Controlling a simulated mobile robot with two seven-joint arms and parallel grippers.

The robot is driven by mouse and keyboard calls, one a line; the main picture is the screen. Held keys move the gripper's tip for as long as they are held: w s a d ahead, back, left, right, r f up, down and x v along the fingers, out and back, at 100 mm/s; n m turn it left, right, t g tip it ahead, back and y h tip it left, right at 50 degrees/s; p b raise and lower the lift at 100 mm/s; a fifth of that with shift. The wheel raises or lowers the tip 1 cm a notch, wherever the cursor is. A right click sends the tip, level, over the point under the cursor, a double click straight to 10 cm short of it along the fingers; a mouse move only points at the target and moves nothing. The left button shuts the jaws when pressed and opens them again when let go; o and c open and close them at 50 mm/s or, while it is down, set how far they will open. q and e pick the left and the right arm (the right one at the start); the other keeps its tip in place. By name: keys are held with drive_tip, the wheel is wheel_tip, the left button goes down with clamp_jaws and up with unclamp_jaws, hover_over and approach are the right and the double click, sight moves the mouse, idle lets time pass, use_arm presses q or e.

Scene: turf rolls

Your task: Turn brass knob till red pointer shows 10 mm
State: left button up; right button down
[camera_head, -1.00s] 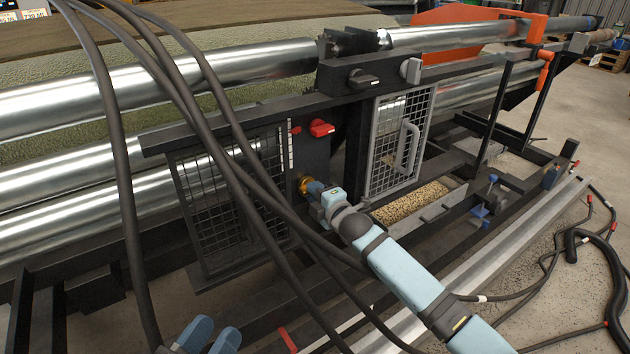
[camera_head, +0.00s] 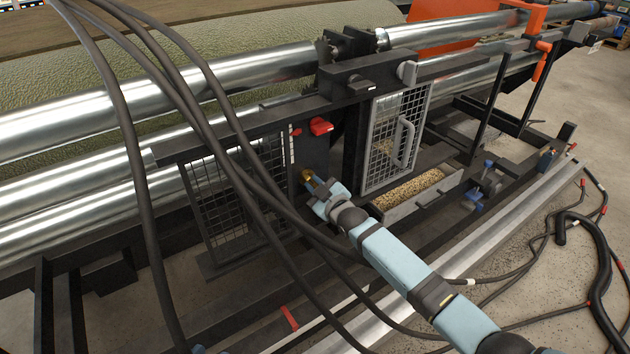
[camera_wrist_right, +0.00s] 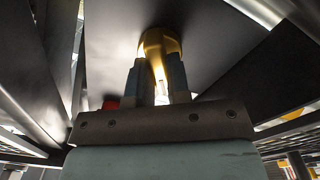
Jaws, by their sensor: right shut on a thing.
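The brass knob (camera_head: 307,174) sits on the dark panel (camera_head: 313,153), below a red handle. My right gripper (camera_head: 314,184) is shut on the knob. The right wrist view shows its two fingers (camera_wrist_right: 157,75) on either side of the gold-coloured knob (camera_wrist_right: 158,42). A small red mark that looks like the pointer (camera_head: 297,132) is beside a narrow white scale (camera_head: 292,148), above and left of the knob. Its reading is too small to make out. Only a bluish sliver of what seems my left gripper (camera_head: 198,349) shows at the bottom edge.
The red handle (camera_head: 320,126) is above the knob. Mesh guards stand left (camera_head: 235,200) and right (camera_head: 396,140) of the panel. Thick dark cables (camera_head: 215,140) cross in front on the left. A trough of pellets (camera_head: 408,189) lies right of my right gripper.

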drive_tip(key=shift+m, duration=0.9)
drive_tip(key=m+p, duration=0.1)
drive_tip(key=m, duration=0.3)
drive_tip(key=shift+m, duration=0.3)
drive_tip(key=m, duration=0.3)
drive_tip(key=shift+f+m+b, duration=0.1)
drive_tip(key=shift+m+b, duration=0.2)
drive_tip(key=shift+m, duration=0.9)
drive_tip(key=shift+m+b, duration=0.4)
drive_tip(key=shift+d+m+b, duration=0.1)
drive_tip(key=shift+m+b, duration=0.2)
drive_tip(key=shift+m, duration=0.7)
drive_tip(key=m+b, duration=0.1)
drive_tip(key=m, duration=0.1)
drive_tip(key=shift+m, duration=0.3)
drive_tip(key=m+b, duration=0.1)
drive_tip(key=m, duration=0.2)
drive_tip(key=shift+m, duration=0.3)
drive_tip(key=m+b, duration=0.1)
drive_tip(key=m, duration=0.1)
drive_tip(key=shift+m, duration=0.4)
drive_tip(key=m, duration=0.2)
drive_tip(key=shift+m, duration=2.8)
use_arm(q)
drive_tip(key=w+d+r+t+h, duration=0.2)
drive_tip(key=d+r+t, duration=0.1)
drive_tip(key=r, duration=0.3)
drive_tip(key=shift+r, duration=0.2)
use_arm(e)
drive_tip(key=shift+m, duration=0.3)
